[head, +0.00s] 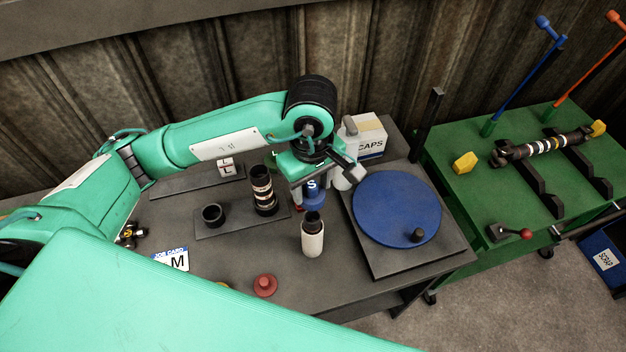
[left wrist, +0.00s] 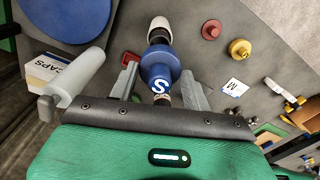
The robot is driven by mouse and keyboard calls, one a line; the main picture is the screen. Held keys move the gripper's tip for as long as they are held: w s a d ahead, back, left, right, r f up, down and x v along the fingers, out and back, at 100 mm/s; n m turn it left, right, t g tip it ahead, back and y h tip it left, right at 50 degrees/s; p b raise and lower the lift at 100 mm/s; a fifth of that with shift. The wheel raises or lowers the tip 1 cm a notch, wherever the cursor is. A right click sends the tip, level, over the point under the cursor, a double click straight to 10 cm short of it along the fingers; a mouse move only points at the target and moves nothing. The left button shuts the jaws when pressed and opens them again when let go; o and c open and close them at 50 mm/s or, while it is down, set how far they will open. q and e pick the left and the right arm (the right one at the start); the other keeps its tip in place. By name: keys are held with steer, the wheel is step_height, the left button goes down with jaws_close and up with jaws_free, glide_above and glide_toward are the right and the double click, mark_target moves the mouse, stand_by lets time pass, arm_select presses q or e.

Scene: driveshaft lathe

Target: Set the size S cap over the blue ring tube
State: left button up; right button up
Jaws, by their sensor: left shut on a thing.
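The blue cap marked S (head: 312,189) is between the fingers of my left gripper (head: 311,184), which is shut on it. The cap also shows in the left wrist view (left wrist: 160,66), its wide blue flange on the side away from the gripper. A white tube with a dark top (head: 312,238) stands upright in front of and below the cap. It also shows in the left wrist view (left wrist: 160,27). A dark tube with pale bands (head: 263,190) stands to the left of the gripper. I cannot make out a blue ring on either tube. My right gripper is out of view.
A blue disc (head: 397,207) on a grey plate lies to the right. A white CAPS box (head: 371,138) stands behind. A red cap (head: 265,285), an M job card (head: 172,260) and a black cup (head: 213,214) are on the bench. The front right bench is clear.

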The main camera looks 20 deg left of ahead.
mark_target(312, 194)
arm_select(q)
steer(key=shift+f, duration=0.45)
steer(key=shift+w+d+f+b, duration=0.1)
steer(key=shift+f+b, duration=0.25)
steer(key=shift+f, duration=0.7)
steer(key=shift+f+b, duration=0.7)
steer(key=shift+f, duration=0.85)
steer(key=shift+f+b, duration=0.9)
steer(key=shift+b, duration=0.45)
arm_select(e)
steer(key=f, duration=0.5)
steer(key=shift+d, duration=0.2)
arm_select(q)
steer(key=shift+f, duration=0.1)
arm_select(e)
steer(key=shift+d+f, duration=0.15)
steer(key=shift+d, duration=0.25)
arm_select(q)
steer(key=shift+f+b, duration=0.1)
steer(key=shift+b, duration=0.65)
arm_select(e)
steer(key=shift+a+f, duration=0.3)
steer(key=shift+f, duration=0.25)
